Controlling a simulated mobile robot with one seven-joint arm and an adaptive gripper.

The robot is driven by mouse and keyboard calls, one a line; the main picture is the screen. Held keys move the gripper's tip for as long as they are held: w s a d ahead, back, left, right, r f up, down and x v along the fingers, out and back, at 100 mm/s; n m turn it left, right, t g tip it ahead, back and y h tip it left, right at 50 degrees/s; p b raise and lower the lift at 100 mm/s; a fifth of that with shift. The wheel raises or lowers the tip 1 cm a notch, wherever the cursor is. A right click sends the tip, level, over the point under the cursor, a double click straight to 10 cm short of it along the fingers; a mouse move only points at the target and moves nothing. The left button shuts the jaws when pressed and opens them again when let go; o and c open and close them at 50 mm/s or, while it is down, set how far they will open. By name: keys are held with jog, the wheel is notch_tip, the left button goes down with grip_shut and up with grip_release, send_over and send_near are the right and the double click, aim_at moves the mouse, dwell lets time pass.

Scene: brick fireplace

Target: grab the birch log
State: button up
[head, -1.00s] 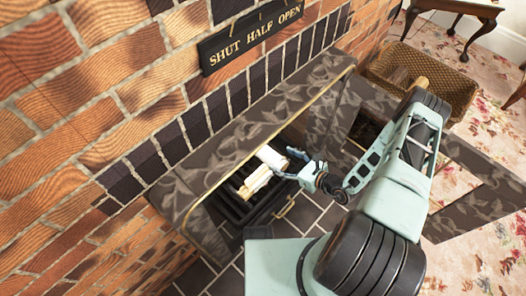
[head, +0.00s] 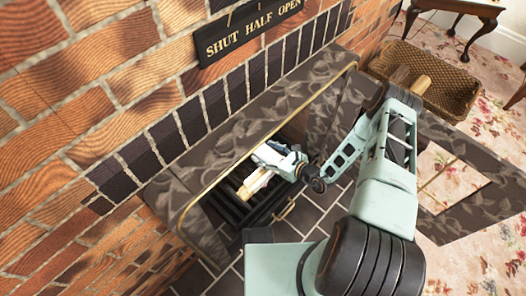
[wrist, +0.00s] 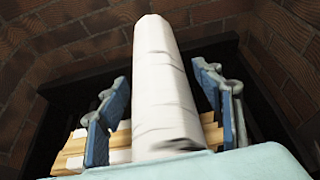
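The white birch log (wrist: 165,85) with thin dark bark marks lies in the fireplace opening. In the wrist view it runs between the two fingers of my gripper (wrist: 162,82). The gripper is open, with a finger on each side and narrow gaps showing beside the log. In the head view my gripper (head: 283,160) is over the grate and covers much of the birch log. Whether a finger touches the log is hard to tell.
Pale split wood (wrist: 85,150) lies under the birch log on the black grate (head: 238,197). The stone surround (head: 240,130) and brick walls (wrist: 75,40) enclose the opening closely. A wicker basket (head: 452,92) stands on the carpet at the right.

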jog(key=c, duration=1.2)
jog(key=shift+c, duration=0.4)
jog(key=shift+r, duration=0.1)
